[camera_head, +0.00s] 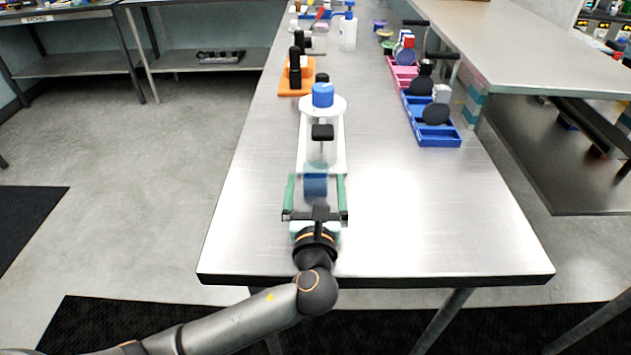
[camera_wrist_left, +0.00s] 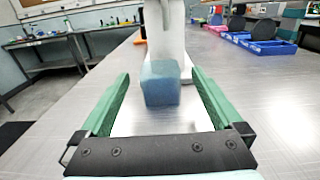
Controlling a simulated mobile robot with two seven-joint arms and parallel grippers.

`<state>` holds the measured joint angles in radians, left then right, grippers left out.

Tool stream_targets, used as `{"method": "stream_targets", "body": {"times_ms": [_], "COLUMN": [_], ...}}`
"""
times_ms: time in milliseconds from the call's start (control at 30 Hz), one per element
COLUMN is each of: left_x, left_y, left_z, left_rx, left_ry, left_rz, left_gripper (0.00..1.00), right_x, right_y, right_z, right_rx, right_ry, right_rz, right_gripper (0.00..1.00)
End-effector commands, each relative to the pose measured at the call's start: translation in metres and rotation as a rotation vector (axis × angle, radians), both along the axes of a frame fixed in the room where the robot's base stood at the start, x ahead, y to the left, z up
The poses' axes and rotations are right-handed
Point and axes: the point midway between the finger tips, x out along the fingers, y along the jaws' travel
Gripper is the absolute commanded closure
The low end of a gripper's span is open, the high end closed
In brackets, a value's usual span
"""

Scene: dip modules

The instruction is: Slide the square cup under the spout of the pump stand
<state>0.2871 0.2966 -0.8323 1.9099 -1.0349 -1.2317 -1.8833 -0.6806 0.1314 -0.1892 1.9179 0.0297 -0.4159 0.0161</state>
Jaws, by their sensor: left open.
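The square cup (camera_head: 315,185) is blue and slightly see-through. It stands upright on the metal table, and it also shows in the left wrist view (camera_wrist_left: 160,84). My left gripper (camera_head: 316,178) is open, low over the table, with its green fingers on either side of the cup. In the left wrist view, gaps show between the cup and both fingers. The pump stand (camera_head: 308,148) is white, with a blue top and a black part jutting toward me, just beyond the cup. Whether the cup is under the spout I cannot tell. My right gripper is not in view.
An orange rack (camera_head: 285,85) with dark bottles stands behind the pump stand on the left. Blue trays (camera_head: 440,140) and a pink tray (camera_head: 398,74) with several items line the right side. The table's front edge (camera_head: 400,281) is close, and the right front is clear.

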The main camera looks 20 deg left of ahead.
Motion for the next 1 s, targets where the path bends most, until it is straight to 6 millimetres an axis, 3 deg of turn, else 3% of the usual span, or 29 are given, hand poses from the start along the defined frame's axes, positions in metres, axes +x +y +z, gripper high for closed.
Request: {"method": "stream_targets", "body": {"times_ms": [33, 233, 633, 1000], "left_x": [0.009, 0.030, 0.035, 0.035], "left_y": [0.003, 0.009, 0.011, 0.011], "left_z": [-0.003, -0.002, 0.000, 0.000], "left_rx": [0.001, 0.000, 0.000, 0.000], "left_ry": [-0.003, -0.001, 0.001, 0.001], "left_rz": [0.002, 0.001, 0.000, 0.000], "left_gripper": [0.00, 0.00, 0.00, 0.42], "right_x": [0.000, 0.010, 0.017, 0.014], "right_y": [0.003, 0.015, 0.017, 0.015], "right_z": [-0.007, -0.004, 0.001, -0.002], "right_rx": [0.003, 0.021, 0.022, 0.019], "right_ry": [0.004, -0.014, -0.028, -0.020], "right_rz": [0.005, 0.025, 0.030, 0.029], "right_gripper": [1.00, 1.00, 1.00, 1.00]}}
